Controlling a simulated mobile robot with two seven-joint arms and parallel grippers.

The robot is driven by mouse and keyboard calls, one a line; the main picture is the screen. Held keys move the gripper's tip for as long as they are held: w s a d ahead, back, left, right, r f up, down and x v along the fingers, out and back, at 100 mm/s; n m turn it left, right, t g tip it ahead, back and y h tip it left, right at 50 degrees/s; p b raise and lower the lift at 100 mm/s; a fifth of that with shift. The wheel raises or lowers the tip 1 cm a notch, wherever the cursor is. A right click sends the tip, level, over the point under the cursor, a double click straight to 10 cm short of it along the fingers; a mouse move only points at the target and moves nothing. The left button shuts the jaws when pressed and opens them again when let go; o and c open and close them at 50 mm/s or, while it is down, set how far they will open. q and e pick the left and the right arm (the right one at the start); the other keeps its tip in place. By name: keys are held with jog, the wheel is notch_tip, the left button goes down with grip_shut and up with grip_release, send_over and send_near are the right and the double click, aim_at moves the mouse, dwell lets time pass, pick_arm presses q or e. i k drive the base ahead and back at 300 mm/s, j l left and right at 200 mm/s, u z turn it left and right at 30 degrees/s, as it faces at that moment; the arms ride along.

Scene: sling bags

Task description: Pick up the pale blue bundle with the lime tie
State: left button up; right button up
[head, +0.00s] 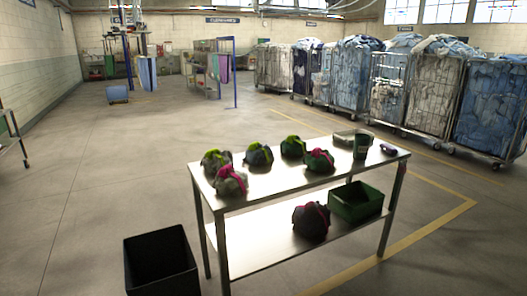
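Several tied bundles stand on the metal table (285,178). The bundle with a lime tie in the middle (259,157) looks grey-blue and is the nearest match to pale blue, but its colour is hard to tell in shadow. Two other lime-tied bundles, one at the left end (215,162) and one at the back (293,149), look darker or greenish. Neither of my grippers is in view.
Pink-tied bundles stand at the front left (230,181), right of middle (319,161) and on the lower shelf (310,222) beside a green crate (356,204). A dark green container (362,145) stands at the table's right. A black bin (160,262) stands front left. Laundry cages (430,95) line the back right.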

aim_at(258, 154)
jog(key=i+l, duration=0.4)
jog(key=i, duration=0.15)
jog(key=i+l, duration=0.4)
jog(key=i, duration=0.15)
